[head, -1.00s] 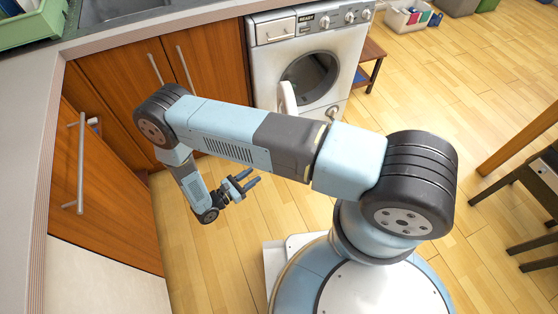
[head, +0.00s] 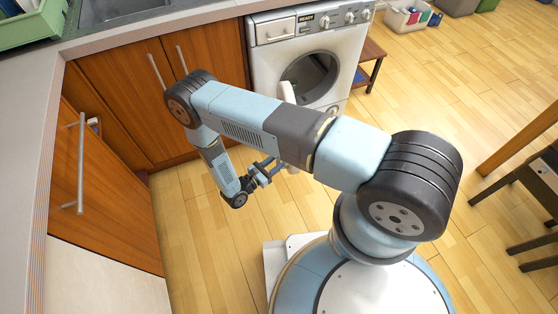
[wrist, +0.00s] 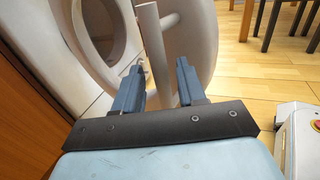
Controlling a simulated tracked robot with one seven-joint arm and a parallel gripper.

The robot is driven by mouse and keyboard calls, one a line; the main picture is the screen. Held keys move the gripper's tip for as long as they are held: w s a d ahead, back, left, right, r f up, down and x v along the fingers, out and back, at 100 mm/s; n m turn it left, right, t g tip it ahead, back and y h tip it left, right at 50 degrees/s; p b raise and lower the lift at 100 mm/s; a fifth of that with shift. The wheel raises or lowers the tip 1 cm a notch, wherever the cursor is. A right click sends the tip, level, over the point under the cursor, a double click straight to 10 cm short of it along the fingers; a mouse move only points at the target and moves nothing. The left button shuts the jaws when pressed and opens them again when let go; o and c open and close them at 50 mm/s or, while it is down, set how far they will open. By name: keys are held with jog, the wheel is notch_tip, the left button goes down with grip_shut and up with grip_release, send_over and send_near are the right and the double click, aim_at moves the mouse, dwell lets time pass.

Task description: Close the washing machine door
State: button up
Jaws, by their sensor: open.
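The white washing machine (head: 345,48) stands at the back, its round drum opening (head: 310,75) uncovered. Its door (head: 287,94) is swung open and shows nearly edge-on, partly hidden behind my arm. In the wrist view the door (wrist: 192,38) is a large pale disc just ahead, with a vertical bar handle (wrist: 154,45) on it. My gripper (head: 275,167) is open in front of the machine. In the wrist view my gripper (wrist: 160,70) has one finger on each side of the handle as seen; whether it touches cannot be told. The machine's opening (wrist: 100,25) is at the upper left.
Wooden cabinets with bar handles (head: 150,95) line the left and back under the counter (head: 45,110). A small wooden stand (head: 370,62) is right of the machine. A chair (head: 530,195) is at the right. The middle floor is clear.

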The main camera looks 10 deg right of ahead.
jog(key=shift+x, duration=0.95)
jog(key=shift+c, duration=0.5)
grip_shut()
